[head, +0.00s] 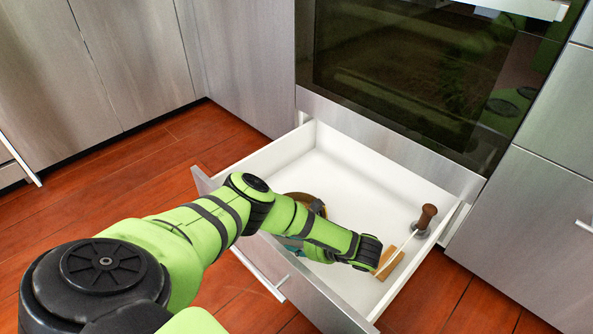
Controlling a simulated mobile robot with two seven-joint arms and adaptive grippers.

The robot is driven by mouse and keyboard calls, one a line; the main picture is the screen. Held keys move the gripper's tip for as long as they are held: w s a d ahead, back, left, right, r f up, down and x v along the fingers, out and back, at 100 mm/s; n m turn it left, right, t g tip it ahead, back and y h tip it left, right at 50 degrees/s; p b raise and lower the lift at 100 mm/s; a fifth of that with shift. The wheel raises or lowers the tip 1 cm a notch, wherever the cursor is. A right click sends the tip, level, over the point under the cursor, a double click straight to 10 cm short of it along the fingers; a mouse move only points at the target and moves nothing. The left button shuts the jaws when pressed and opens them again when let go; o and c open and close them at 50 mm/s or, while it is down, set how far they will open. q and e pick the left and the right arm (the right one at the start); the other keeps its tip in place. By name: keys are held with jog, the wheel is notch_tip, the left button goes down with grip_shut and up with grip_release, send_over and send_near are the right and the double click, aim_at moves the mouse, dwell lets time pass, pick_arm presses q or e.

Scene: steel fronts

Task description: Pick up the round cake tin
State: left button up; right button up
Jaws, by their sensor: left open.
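My left arm reaches over the open white drawer (358,172), and its wrist end with the left gripper (366,264) is low inside the drawer. The fingers are mostly hidden by the wrist. Behind my forearm is a rounded thing with a brown, curved rim (318,207), probably the round cake tin. My arm covers most of it, and a bit of teal shows below the arm; I cannot tell if it is the same thing. I cannot tell whether the gripper touches it. My right gripper is not in view.
A brown-handled utensil (426,217) with a metal end stands at the drawer's right side. A flat tan wooden piece (391,263) lies by my wrist. The drawer's steel front (314,292) faces me. An oven (410,70) is above. The drawer's back floor is clear.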

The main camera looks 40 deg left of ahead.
pick_arm(q)
jog(key=b+x, duration=0.1)
jog(key=x, duration=0.2)
jog(key=b+x, duration=0.1)
jog(key=shift+s+a+f+b, duration=0.1)
jog(key=shift+s+a+b, duration=0.05)
jog(key=shift+s+b, duration=0.2)
jog(key=shift+c, duration=0.4)
grip_shut()
